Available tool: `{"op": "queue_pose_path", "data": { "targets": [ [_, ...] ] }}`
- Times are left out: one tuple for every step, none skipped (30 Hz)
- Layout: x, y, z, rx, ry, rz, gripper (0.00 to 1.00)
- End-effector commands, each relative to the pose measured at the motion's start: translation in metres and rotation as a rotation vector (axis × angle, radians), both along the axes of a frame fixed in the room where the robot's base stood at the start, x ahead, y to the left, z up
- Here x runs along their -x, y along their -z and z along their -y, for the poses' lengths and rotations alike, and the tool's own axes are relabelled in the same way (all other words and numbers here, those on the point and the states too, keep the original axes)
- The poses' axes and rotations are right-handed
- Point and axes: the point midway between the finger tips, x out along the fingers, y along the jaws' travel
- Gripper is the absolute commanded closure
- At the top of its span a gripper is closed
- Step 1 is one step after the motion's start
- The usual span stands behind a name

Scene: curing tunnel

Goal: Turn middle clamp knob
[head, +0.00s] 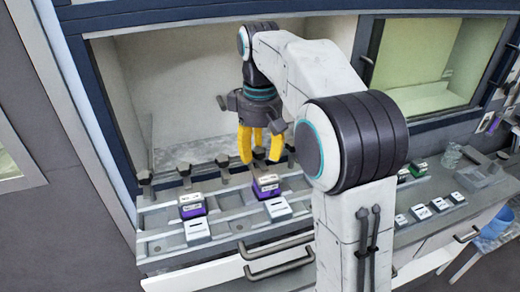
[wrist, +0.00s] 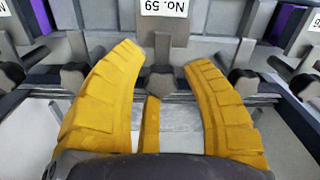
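A row of dark clamp knobs runs along the back of the grey rack. In the head view, one knob (head: 222,162) stands just left of my gripper (head: 261,160), and others continue to the left. My gripper has yellow fingers pointing down over the rack, spread apart and empty. In the wrist view, a dark knob (wrist: 160,83) sits centrally beyond the gap between the fingertips (wrist: 160,62). Contact is not visible. Another knob (wrist: 75,77) is at left and one (wrist: 243,83) at right. In the head view, my fingers partly hide the knobs behind them.
Purple-and-white blocks (head: 191,206) and (head: 267,187) stand in the rack, with white labelled blocks (head: 197,229) and (head: 278,208) in front. Behind is an open pale chamber (head: 170,85). Drawer handles (head: 275,246) line the front.

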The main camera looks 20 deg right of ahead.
Motion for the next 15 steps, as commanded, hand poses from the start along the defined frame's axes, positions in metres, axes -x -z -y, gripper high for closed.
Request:
{"op": "queue_pose_path", "data": {
  "targets": [
    [0.0,-0.0001,0.0,0.0,0.0,0.0,0.62],
    [0.0,-0.0001,0.0,0.0,0.0,0.0,0.64],
    [0.0,-0.0001,0.0,0.0,0.0,0.0,0.68],
    [0.0,-0.0001,0.0,0.0,0.0,0.0,0.71],
    [0.0,-0.0001,0.0,0.0,0.0,0.0,0.73],
    [0.0,-0.0001,0.0,0.0,0.0,0.0,0.77],
    [0.0001,-0.0001,-0.0001,0.0,0.0,-0.001,0.8],
    [0.0001,-0.0001,-0.0001,0.0,0.0,-0.001,0.82],
    [0.0001,-0.0001,0.0,0.0,0.0,0.0,0.86],
    [0.0001,0.0,0.0,0.0,0.0,0.0,0.89],
    [0.0001,0.0,0.0,0.0,0.0,0.0,0.91],
    [0.0001,0.0,0.0,0.0,0.0,0.0,0.95],
    [0.0,-0.0001,0.0,0.0,0.0,0.0,0.97],
    [0.0,0.0,0.0001,0.0,0.0,0.0,1.0],
    [-0.0001,0.0,0.0001,0.0,0.0,0.0,1.0]
  ]
}}
